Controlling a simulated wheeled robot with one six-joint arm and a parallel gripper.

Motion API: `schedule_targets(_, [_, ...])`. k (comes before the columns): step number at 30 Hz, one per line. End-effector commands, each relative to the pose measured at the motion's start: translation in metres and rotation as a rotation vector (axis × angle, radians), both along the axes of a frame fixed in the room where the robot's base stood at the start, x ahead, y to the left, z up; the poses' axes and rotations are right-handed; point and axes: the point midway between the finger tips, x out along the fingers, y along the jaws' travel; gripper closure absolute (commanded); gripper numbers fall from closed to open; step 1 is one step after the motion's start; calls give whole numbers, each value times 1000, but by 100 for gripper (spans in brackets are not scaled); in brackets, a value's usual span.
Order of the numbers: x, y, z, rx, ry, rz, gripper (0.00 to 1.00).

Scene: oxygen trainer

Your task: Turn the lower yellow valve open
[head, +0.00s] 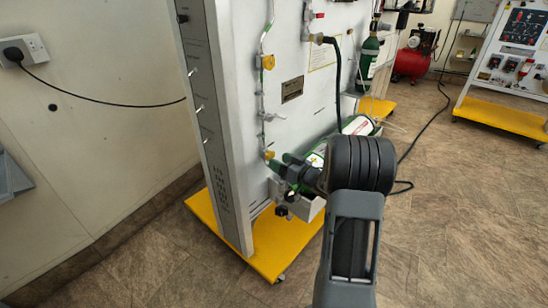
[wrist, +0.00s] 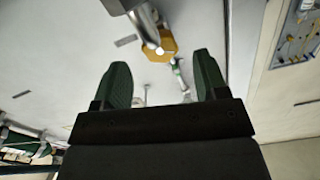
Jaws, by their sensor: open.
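The lower yellow valve (head: 268,155) sits on the pipe line of the white panel in the head view. In the wrist view the yellow valve (wrist: 166,45) shows beyond my fingertips, near the middle between them in width, with a metal pipe (wrist: 146,22) partly in front of it. My gripper (head: 279,163) is open, its green fingertips close beside and just below the valve in the head view. In the wrist view my gripper (wrist: 161,72) has its fingers spread apart with nothing between them. I cannot tell whether a finger touches the valve.
An upper yellow valve (head: 268,62) sits higher on the same pipe. A green and white cylinder (head: 360,126) lies behind my arm, and a grey bracket (head: 302,207) juts out below my gripper. The panel stands on a yellow base (head: 275,245).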

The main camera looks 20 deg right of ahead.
Motion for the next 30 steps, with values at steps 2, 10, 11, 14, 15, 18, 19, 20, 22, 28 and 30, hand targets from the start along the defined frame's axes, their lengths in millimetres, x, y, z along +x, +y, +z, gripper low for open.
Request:
schedule_targets(2, [-16, -9, 3, 1, 2, -5, 33])
schedule_targets(10, [-63, -29, 2, 1, 1, -3, 33])
schedule_targets(11, [-67, -31, 2, 0, 0, -4, 33])
schedule_targets(14, [-78, -36, 1, 1, 0, -2, 33])
schedule_targets(15, [-81, -37, 1, 1, 1, -2, 33])
schedule_targets(18, [-87, -40, 1, 0, 0, 0, 33])
schedule_targets(19, [-88, -40, 1, 0, -1, 0, 33])
schedule_targets(20, [-89, -40, 1, 0, -1, 0, 33])
schedule_targets(22, [-91, -41, 1, 0, -1, 1, 33])
schedule_targets(28, [-91, -41, 0, 0, -1, 1, 33])
schedule_targets(30, [-91, -41, 0, 0, 0, 1, 33])
